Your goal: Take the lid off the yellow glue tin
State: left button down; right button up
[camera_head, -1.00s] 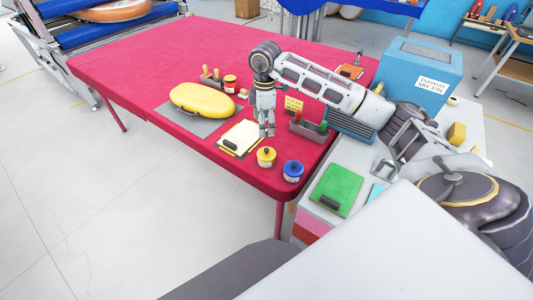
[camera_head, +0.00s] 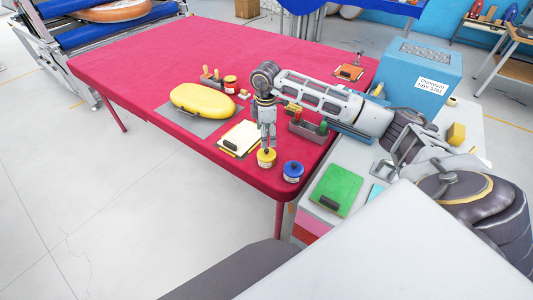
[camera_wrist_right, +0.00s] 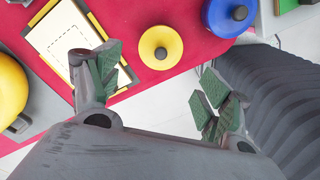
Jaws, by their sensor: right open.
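The yellow glue tin (camera_head: 266,158) stands upright near the front edge of the red table. In the right wrist view its round yellow lid (camera_wrist_right: 161,47) with a dark knob is on it, seen from above. My right gripper (camera_head: 267,146) is just above the tin, pointing down. In the right wrist view the right gripper (camera_wrist_right: 162,85) has its green-padded fingers spread wide and empty, with the lid beyond the fingertips, between them. The gripper partly covers the tin in the head view. My left gripper is not in view.
A blue tin (camera_head: 292,171) stands close on the right. A yellow-edged clipboard (camera_head: 239,138) lies on the left, with a yellow case (camera_head: 203,100) beyond. A grey tray (camera_head: 308,129) holding coloured items stands behind. The table's left part is clear.

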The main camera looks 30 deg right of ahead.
aim_at(267, 150)
jog(key=shift+f, duration=1.6)
jog(key=shift+f, duration=0.1)
jog(key=shift+s+d+f+p, duration=0.1)
jog(key=shift+f+p, duration=0.6)
jog(key=shift+f, duration=1.8)
jog(key=shift+c, duration=0.4)
jog(key=shift+s, duration=0.1)
grip_shut()
